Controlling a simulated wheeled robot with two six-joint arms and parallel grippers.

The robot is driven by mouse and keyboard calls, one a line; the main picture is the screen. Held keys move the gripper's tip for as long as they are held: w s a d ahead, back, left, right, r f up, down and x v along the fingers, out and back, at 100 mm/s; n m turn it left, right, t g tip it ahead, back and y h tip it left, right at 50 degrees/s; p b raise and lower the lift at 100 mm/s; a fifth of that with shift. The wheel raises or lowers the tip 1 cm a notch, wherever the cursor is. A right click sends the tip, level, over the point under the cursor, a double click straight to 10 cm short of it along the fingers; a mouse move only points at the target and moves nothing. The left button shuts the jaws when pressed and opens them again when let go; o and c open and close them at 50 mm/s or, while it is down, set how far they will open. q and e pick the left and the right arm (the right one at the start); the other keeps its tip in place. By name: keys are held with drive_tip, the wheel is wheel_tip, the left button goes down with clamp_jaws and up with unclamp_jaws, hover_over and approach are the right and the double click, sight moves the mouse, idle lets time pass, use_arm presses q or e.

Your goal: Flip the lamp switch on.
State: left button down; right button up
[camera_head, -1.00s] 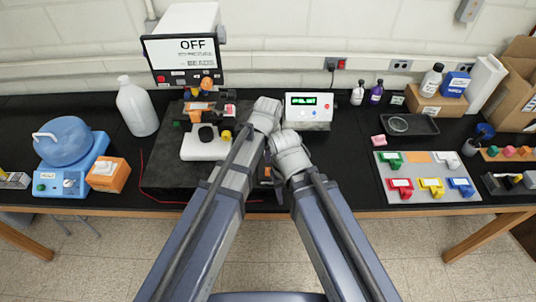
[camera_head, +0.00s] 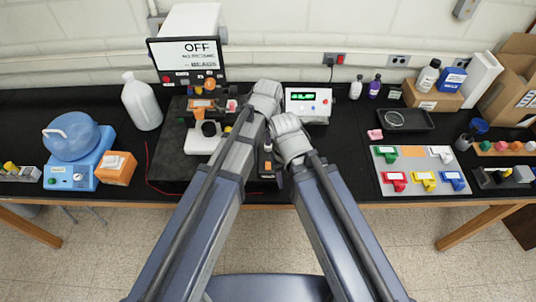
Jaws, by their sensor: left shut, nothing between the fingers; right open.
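A microscope-like instrument (camera_head: 201,143) with a white base and orange and black parts stands on a dark mat at the left centre. Behind it, a white unit's screen (camera_head: 195,51) reads "OFF". I cannot clearly make out which control is the lamp switch; small knobs and buttons show on and around the instrument. My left gripper (camera_head: 246,102) is beside the instrument's right side, shut and empty, mostly hidden by my wrist. My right gripper (camera_head: 268,162) is lower, at the mat's right edge, open and partly hidden by my wrist. I see no contact with a switch.
A white box with a green display (camera_head: 308,103) stands right of my wrists. A white bottle (camera_head: 142,103), a blue device (camera_head: 70,176) and an orange box (camera_head: 115,169) are at the left. A grey board with coloured holders (camera_head: 420,189) lies right. Black table is clear between.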

sight(268, 163)
use_arm(q)
drive_tip(key=shift+f, duration=0.25)
drive_tip(key=f+b, duration=0.4)
drive_tip(key=w+f+b, duration=0.1)
drive_tip(key=f+b, duration=0.8)
drive_tip(key=b, duration=0.1)
drive_tip(key=shift+w+f, duration=0.3)
drive_tip(key=shift+w, duration=0.05)
drive_tip(key=shift+f, duration=0.2)
drive_tip(key=shift+s, duration=0.1)
drive_tip(key=shift+s+r, duration=0.2)
drive_tip(key=shift+s, duration=0.5)
drive_tip(key=shift+w, duration=0.1)
